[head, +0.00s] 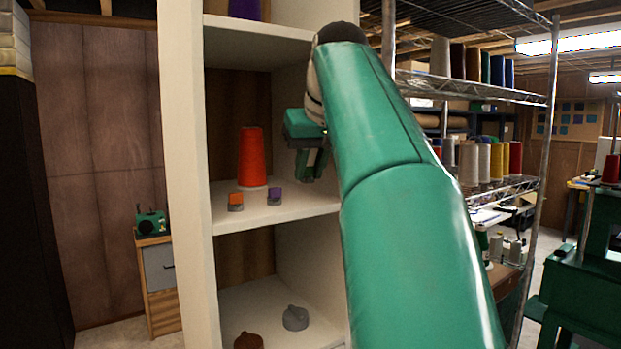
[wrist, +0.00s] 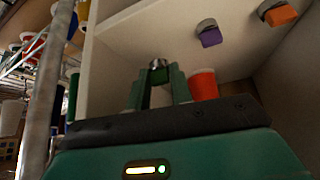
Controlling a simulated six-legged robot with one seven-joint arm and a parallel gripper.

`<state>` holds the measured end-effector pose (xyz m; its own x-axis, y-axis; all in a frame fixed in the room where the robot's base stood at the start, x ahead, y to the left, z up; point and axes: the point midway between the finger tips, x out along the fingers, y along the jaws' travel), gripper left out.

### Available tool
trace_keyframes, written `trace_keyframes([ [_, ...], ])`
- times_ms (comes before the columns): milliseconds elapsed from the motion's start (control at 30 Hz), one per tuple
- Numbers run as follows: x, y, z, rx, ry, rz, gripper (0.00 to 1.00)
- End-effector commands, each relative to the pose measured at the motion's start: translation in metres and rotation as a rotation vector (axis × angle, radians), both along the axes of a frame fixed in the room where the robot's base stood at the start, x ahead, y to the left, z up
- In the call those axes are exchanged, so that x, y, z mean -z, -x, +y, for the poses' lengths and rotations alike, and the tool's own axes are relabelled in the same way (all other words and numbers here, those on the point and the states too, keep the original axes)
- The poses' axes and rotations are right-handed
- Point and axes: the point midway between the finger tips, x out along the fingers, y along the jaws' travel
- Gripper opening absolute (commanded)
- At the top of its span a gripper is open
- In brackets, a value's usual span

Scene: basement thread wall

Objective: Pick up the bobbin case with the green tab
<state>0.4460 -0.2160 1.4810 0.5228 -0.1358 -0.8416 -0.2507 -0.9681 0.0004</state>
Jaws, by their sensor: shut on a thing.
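My gripper (head: 308,176) is over the middle shelf of the white cabinet, at the right of the red thread cone. In the wrist view its two green fingers (wrist: 160,74) are shut on the small bobbin case with the green tab (wrist: 157,64). Its silver metal shows at the fingertips, and the fingers hide much of it. In the head view I cannot make the case out. A bobbin case with an orange tab (head: 236,202) and one with a purple tab (head: 274,196) sit on the shelf, apart from my gripper.
The red thread cone (head: 252,158) stands on the shelf behind the cases. The cabinet's left post (head: 185,150) and right wall bound the space. Below, a grey item (head: 295,318) and a brown item (head: 248,341) lie on the lower shelf. A wire rack (head: 470,90) with thread cones stands right.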

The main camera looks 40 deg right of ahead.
Motion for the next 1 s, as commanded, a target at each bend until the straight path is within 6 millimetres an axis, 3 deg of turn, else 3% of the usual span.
trace_keyframes([
  [200, -0.020, -0.001, 0.000, 0.000, 0.001, -0.002, 0.01],
  [633, -0.039, 0.000, 0.000, 0.001, 0.001, -0.001, 0.01],
  [1000, -0.039, 0.020, 0.034, -0.004, -0.001, -0.001, 0.01],
])
